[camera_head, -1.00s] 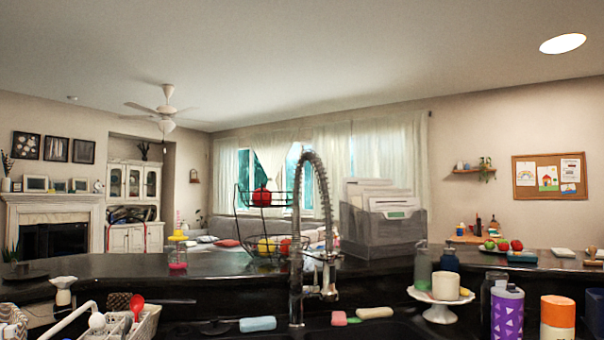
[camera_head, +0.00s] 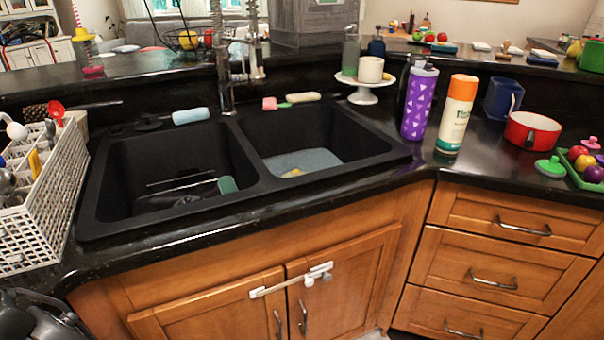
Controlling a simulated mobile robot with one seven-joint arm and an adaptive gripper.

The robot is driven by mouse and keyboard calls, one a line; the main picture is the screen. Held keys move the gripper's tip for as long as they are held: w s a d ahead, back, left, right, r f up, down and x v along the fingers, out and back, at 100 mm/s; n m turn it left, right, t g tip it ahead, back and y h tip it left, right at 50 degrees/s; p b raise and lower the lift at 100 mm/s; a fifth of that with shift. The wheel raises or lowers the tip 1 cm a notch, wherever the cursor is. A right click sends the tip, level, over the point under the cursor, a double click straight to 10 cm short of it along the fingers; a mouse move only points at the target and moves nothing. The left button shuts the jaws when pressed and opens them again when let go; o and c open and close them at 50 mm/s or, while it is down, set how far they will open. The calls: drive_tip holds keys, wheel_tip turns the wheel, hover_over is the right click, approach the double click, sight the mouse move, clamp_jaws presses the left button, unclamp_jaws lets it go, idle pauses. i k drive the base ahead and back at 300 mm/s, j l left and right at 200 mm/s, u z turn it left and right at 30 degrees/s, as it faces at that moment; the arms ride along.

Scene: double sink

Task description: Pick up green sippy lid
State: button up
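A small green lid (camera_head: 551,167) with a raised knob lies on the dark counter at the right, in front of the red pot and beside the tray. Dark grey rounded parts at the lower left corner look like part of my arm. No gripper fingers can be made out there, and nothing of mine is near the green lid.
A red pot (camera_head: 532,130), a green tray (camera_head: 566,156) with fruit, a blue mug (camera_head: 502,99), an orange-and-white can (camera_head: 457,114) and a purple bottle (camera_head: 419,102) crowd the right counter. The black double sink (camera_head: 262,182) fills the middle. A white basket (camera_head: 40,215) stands left.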

sight(551, 167)
drive_tip(key=z, duration=1.25)
drive_tip(key=u, duration=0.45)
drive_tip(key=i+l+u, duration=0.1)
drive_tip(key=l+u, duration=0.25)
drive_tip(key=i+l+u, duration=0.1)
drive_tip(key=l+u, duration=0.75)
drive_tip(key=l, duration=0.95)
drive_tip(key=i+l, duration=0.1)
drive_tip(key=i, duration=0.4)
